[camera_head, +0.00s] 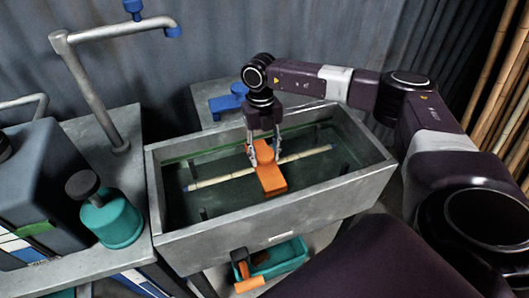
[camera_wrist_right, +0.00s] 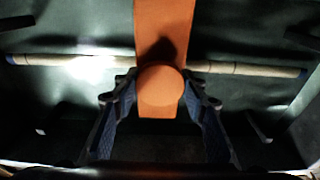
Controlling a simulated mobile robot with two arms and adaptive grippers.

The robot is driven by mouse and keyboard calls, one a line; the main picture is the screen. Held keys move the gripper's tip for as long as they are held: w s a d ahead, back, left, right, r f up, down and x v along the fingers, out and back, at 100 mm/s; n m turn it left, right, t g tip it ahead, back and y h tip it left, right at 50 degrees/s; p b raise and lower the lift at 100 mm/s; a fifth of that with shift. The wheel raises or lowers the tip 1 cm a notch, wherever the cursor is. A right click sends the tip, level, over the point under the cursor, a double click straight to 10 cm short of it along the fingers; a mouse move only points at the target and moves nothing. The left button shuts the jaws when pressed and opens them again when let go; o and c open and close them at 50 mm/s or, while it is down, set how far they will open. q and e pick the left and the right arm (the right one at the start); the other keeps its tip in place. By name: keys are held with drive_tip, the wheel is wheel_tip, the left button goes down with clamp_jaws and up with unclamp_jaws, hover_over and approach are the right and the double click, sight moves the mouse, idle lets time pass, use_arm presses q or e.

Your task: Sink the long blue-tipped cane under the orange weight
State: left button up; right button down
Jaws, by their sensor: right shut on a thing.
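The long pale cane (camera_head: 222,178) with blue tips lies lengthwise in the grey trough (camera_head: 270,220), which holds dark greenish water. The orange weight (camera_head: 270,183) lies across the cane's middle and hides that part; both cane ends show on either side in the right wrist view (camera_wrist_right: 240,68). My right gripper (camera_head: 264,160) reaches down into the trough and is shut on the weight, its fingers on both sides of the round knob (camera_wrist_right: 160,90). Whether the weight presses on the cane, and how deep the cane sits, I cannot tell. My left gripper is out of view.
A thin green strip (camera_head: 200,152) runs along the trough's far side. A teal pot (camera_head: 110,222) and a tap (camera_head: 95,95) stand on the left bench. A teal bin (camera_head: 285,260) with orange pieces sits below the trough. Tall canes (camera_head: 490,75) lean at right.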

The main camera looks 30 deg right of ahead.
drive_tip(key=shift+f+b, duration=0.75)
drive_tip(key=shift+f, duration=0.4)
drive_tip(key=c, duration=1.1)
unclamp_jaws()
drive_tip(key=shift+s, duration=0.1)
